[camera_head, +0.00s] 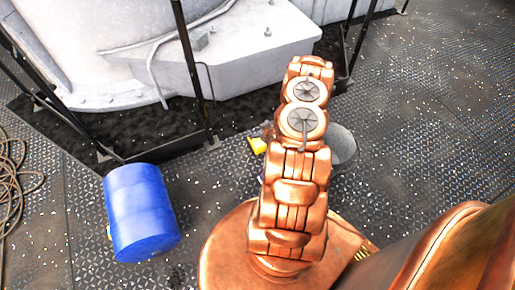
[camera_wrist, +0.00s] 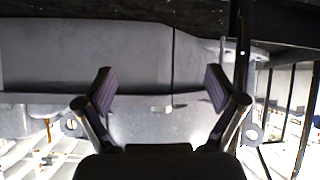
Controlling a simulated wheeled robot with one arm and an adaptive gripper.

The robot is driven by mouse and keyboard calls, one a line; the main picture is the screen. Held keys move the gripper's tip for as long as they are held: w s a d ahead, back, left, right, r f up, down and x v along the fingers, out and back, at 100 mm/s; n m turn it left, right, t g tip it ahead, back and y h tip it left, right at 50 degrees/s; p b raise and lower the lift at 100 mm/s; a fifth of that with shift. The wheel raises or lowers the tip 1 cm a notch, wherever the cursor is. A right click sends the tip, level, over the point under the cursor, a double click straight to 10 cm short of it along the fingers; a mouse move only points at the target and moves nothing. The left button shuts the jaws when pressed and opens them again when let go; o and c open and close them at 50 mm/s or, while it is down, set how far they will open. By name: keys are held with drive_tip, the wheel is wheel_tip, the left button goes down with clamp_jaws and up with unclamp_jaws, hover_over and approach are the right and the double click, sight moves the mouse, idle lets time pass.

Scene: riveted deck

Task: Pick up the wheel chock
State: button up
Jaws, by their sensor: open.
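A small yellow object (camera_head: 257,145), which may be the wheel chock, lies on the deck just left of my arm in the head view. My arm may hide part of it, and its full shape cannot be made out. My gripper (camera_wrist: 158,85) shows in the wrist view with its two dark fingers spread wide and nothing between them. It faces pale grey machinery, and no chock shows in that view. In the head view my arm hides the gripper.
A blue barrel (camera_head: 141,212) stands at the left, with coiled rope (camera_head: 15,185) beyond it. A grey bucket (camera_head: 342,146) is just right of my arm. White machinery (camera_head: 220,55) behind dark railings (camera_head: 190,65) fills the back. Open deck (camera_head: 440,130) lies at right.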

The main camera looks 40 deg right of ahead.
drive_tip(key=m+t+h+b, duration=0.2)
drive_tip(key=b, duration=0.2)
approach(259, 142)
drive_tip(key=shift+w+d+f, duration=0.1)
drive_tip(key=shift+w, duration=0.4)
drive_tip(key=shift+w+d, duration=0.15)
drive_tip(key=shift+w, duration=0.4)
drive_tip(key=shift+b+x, duration=0.55)
drive_tip(key=shift+x, duration=0.7)
drive_tip(key=w+f+b, duration=0.1)
drive_tip(key=w+d+f+b, duration=0.1)
drive_tip(key=w, duration=0.1)
drive_tip(key=shift+d+f, duration=0.15)
drive_tip(key=shift+f, duration=0.1)
drive_tip(key=shift+w+d+f, duration=0.1)
drive_tip(key=shift+w+d, duration=0.1)
drive_tip(key=shift+w, duration=0.4)
drive_tip(key=c, duration=1.4)
